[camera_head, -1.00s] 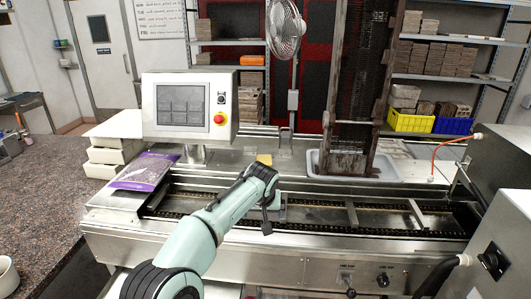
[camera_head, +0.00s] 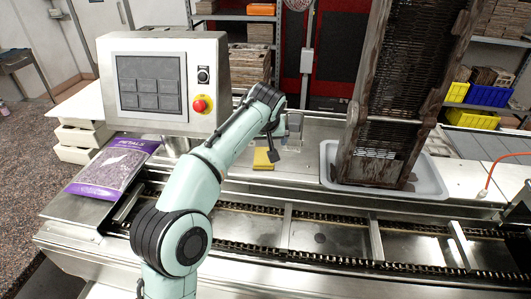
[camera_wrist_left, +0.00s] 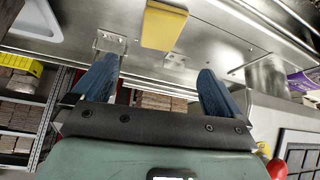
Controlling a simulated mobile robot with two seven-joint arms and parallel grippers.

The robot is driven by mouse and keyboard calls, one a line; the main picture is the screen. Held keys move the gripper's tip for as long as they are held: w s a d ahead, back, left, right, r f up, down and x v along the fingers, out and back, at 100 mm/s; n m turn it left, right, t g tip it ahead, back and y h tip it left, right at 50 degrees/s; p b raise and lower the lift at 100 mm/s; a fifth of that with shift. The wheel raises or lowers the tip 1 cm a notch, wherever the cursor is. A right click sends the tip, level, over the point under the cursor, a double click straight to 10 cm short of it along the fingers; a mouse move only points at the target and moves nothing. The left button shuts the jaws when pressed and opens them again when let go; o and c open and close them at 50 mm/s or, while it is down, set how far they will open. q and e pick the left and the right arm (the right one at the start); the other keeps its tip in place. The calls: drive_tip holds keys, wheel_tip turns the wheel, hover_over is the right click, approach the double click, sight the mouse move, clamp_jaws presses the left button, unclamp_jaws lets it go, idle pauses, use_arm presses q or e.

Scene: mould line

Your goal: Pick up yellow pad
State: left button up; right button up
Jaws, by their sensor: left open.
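The yellow pad (camera_head: 263,158) lies flat on the steel surface behind the conveyor, just right of my left arm. It also shows at the top of the left wrist view (camera_wrist_left: 163,26), ahead of the fingertips and roughly between their lines. My left gripper (camera_wrist_left: 157,88) is open and empty, its two blue fingers apart. In the head view my left gripper (camera_head: 290,128) is partly hidden behind its wrist, close beyond the pad and not touching it as far as I can see. My right gripper is not in view.
A control panel (camera_head: 163,84) with a red button stands left of my arm. A purple-labelled bag (camera_head: 113,170) lies at left. A grey tray (camera_head: 430,180) holding a tall dark rack (camera_head: 385,130) stands right. The chain conveyor (camera_head: 335,240) runs in front.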

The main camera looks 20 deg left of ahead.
use_arm(q)
approach(264, 155)
drive_tip(key=x, duration=0.3)
drive_tip(key=shift+w+a+f, duration=0.1)
drive_tip(key=shift+w+a, duration=0.05)
drive_tip(key=shift+w, duration=0.15)
drive_tip(key=x, duration=0.4)
drive_tip(key=shift+s+f, duration=0.15)
drive_tip(key=shift+s, duration=0.05)
drive_tip(key=shift+w+f, duration=0.4)
drive_tip(key=shift+f, duration=0.1)
drive_tip(key=shift+s, duration=0.1)
drive_tip(key=c, duration=1.1)
